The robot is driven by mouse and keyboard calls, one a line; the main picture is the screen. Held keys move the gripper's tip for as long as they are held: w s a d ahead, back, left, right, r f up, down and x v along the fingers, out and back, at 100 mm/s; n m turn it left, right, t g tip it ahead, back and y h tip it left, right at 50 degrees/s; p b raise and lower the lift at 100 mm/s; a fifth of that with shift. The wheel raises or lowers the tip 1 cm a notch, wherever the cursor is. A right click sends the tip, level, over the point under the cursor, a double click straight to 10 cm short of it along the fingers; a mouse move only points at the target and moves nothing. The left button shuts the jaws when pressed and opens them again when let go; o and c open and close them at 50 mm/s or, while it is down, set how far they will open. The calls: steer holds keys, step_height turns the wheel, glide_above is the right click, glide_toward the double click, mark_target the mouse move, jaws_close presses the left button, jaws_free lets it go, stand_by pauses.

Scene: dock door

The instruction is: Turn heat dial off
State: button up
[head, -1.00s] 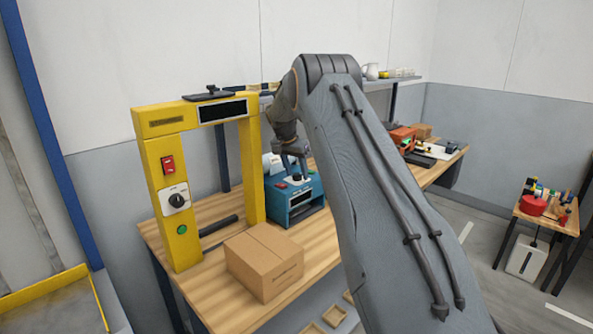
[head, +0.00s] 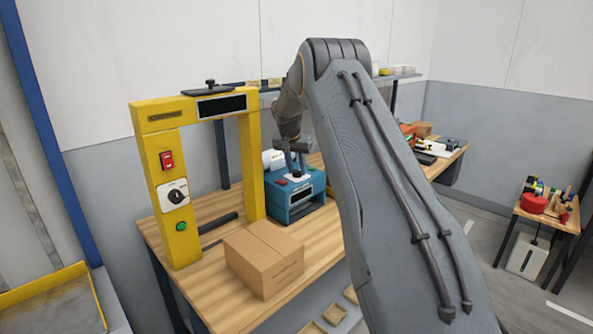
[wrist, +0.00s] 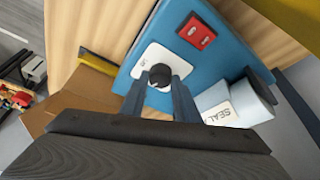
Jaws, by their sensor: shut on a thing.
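The blue sealing machine (head: 300,201) stands on the wooden bench beside the yellow frame. On its top is a small black dial (wrist: 160,76) on a white plate (wrist: 148,62), seen in the wrist view. My gripper (wrist: 158,88) reaches the plate with one finger on each side of the dial, shut on it. The dial's pointer direction is too small to tell. In the head view my gripper (head: 294,166) comes down on the machine's top, and the dial is mostly hidden there.
A red switch (wrist: 196,31) and a white roll marked SEAL (wrist: 222,113) lie close to the dial. The yellow frame (head: 250,172) has another black dial (head: 177,196). A cardboard box (head: 262,262) sits in front of the machine.

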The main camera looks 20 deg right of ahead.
steer(key=n+y+b, duration=0.1)
steer(key=n, duration=0.1)
steer(key=n+y+b, duration=0.1)
steer(key=n, duration=0.2)
steer(key=shift+s+d+f+n+t, duration=0.1)
steer(key=shift+d+n+t, duration=0.05)
steer(key=shift+n+t, duration=0.2)
steer(key=n+y+b, duration=0.1)
steer(key=n, duration=0.1)
steer(key=n+y+b, duration=0.1)
steer(key=n+b, duration=0.1)
steer(key=n, duration=0.1)
steer(key=shift+d+t, duration=0.2)
steer(key=shift+t, duration=0.05)
steer(key=n+y+b, duration=0.1)
steer(key=n+b, duration=0.1)
steer(key=n+g+y+b, duration=0.1)
steer(key=n+b, duration=0.1)
steer(key=n, duration=0.1)
steer(key=shift+d+n, duration=0.15)
steer(key=shift+n, duration=0.2)
steer(key=n+b, duration=0.1)
steer(key=n, duration=0.1)
steer(key=n+g+y, duration=0.1)
steer(key=n, duration=0.2)
steer(key=shift+w+d+g+b, duration=0.1)
steer(key=shift+w+g+b, duration=0.1)
steer(key=shift+g+b, duration=0.15)
steer(key=shift+n, duration=0.3)
